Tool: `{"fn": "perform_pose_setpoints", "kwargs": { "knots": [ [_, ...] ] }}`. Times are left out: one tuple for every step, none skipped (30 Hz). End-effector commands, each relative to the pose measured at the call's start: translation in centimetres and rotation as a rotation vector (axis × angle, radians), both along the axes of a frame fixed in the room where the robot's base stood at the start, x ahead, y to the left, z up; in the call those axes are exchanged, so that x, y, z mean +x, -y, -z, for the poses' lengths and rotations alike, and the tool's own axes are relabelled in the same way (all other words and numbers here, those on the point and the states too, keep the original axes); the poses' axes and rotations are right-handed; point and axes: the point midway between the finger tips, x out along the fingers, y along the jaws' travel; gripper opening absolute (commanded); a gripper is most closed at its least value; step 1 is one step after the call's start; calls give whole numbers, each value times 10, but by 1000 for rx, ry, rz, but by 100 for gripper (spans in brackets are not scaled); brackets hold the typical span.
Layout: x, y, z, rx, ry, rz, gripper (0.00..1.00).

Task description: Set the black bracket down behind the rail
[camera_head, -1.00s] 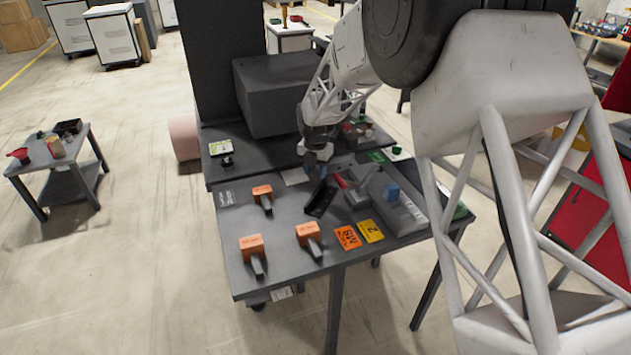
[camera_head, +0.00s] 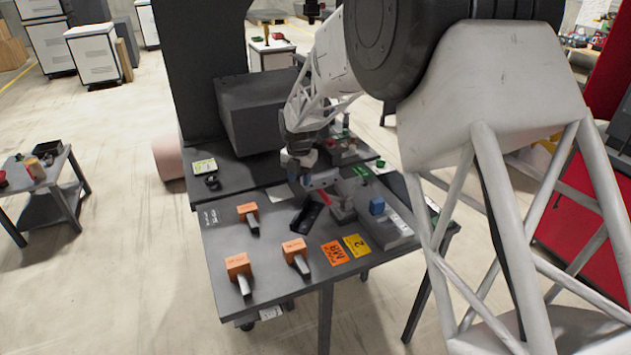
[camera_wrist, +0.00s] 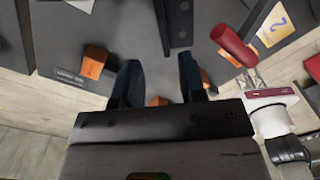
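The black bracket (camera_head: 307,217) lies on the grey table, left of a red handle (camera_head: 325,198). In the wrist view a dark, flat piece with small holes (camera_wrist: 178,20), seemingly the bracket, shows at the top edge, beyond my fingertips. My gripper (camera_head: 298,182) hangs over the table just behind and left of the bracket. In the wrist view its two dark blue fingers (camera_wrist: 160,72) are apart, with no held thing visible between them. A long grey block (camera_head: 388,233) right of the bracket may be the rail; I cannot be sure. A blue block (camera_head: 376,205) sits on it.
Orange (camera_head: 335,253) and yellow (camera_head: 357,245) cards lie in front. A large grey box (camera_head: 255,110) stands behind. Bare tabletop shows at the left.

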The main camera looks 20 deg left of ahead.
Motion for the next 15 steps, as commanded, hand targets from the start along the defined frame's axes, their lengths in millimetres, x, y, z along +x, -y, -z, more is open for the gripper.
{"fn": "perform_pose_setpoints", "kwargs": {
  "knots": [
    [0, 0, 0, 0, 0, 0, 38],
    [0, 0, 0, 0, 0, 0, 38],
    [0, 0, 0, 0, 0, 0, 38],
    [0, 0, 0, 0, 0, 0, 38],
    [0, 0, 0, 0, 0, 0, 38],
    [0, 0, 0, 0, 0, 0, 38],
    [0, 0, 0, 0, 0, 0, 38],
    [0, 0, 0, 0, 0, 0, 38],
    [0, 1, -1, 0, 0, 2, 38],
    [0, 1, -1, 0, 1, 5, 38],
    [0, 2, -2, 1, 1, 10, 38],
    [0, 5, -4, 2, 2, 20, 38],
    [0, 7, -6, 2, 3, 29, 38],
    [0, 10, -9, 3, 4, 41, 38],
    [0, 15, -13, 4, 5, 62, 38]
  ]
}}
